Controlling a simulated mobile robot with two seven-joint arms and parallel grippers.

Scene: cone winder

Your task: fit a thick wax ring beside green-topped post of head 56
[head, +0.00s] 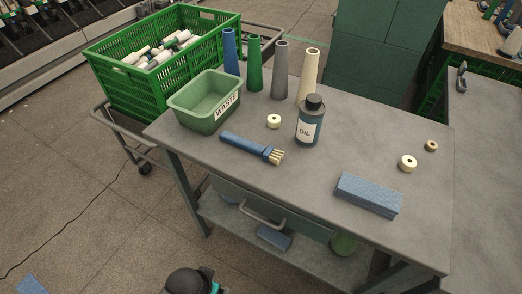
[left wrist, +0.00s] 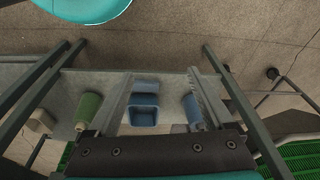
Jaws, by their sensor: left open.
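Two pale wax rings lie flat on the grey table: one ring (head: 274,121) near the middle, left of the oil bottle, and another ring (head: 408,163) at the right. A smaller, browner ring (head: 431,146) lies just behind the right one. I cannot tell which ring is thicker. My left gripper (left wrist: 161,73) shows in the left wrist view, open with nothing between its fingers, over a grey shelf with a blue container (left wrist: 143,115). The right gripper is not in view. I cannot make out head 56 or its green-topped post.
The table (head: 330,150) also holds a green waste bin (head: 190,105), an oil bottle (head: 309,128), a brush (head: 245,145), a blue block (head: 368,194) and several cones. A green crate (head: 120,82) stands behind left. A machine (head: 60,45) is at far left.

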